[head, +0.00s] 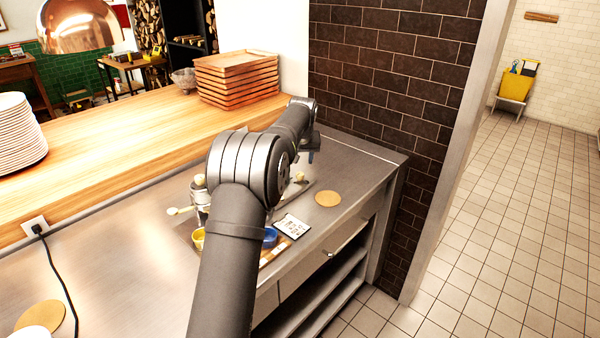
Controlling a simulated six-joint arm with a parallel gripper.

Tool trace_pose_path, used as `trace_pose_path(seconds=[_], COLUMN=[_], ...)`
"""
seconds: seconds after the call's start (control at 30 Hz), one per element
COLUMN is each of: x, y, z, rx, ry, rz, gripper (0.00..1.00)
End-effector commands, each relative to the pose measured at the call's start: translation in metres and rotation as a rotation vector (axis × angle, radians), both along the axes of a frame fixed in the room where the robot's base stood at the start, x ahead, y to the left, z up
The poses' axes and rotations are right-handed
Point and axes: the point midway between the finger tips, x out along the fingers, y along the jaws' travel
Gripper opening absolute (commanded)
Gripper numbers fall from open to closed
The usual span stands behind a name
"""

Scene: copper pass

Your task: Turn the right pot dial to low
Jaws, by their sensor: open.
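My arm reaches from the bottom of the head view across the steel counter. My gripper (313,150) is at its far end, above the counter's back right part near the brick wall; it is small and dark here, and its fingers are hard to make out. A metallic item with a pale knobbed handle (180,211) stands left of my arm, mostly covered by it. Another pale knob (300,177) shows just right of the arm. I cannot make out a pot dial or its setting; my arm hides the middle of this area.
A white printed card (293,226), a blue bowl (270,238) and a yellow cup (198,238) sit near the counter's front. A round cork mat (328,198) lies to the right. Stacked copper-coloured trays (238,80) stand on the wooden ledge; a dark brick wall (390,80) bounds the right.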

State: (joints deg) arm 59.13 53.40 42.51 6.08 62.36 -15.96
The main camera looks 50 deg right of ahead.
Motion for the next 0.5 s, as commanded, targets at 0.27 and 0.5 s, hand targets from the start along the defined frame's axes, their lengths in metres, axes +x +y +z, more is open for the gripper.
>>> trace_pose_path(seconds=[0.27, 0.5], x=[0.016, 0.022], y=[-0.015, -0.021], z=[-0.053, -0.073], rx=[0.001, 0.0], ry=[0.001, 0.0], rz=[0.0, 0.0], gripper=[0.47, 0.47])
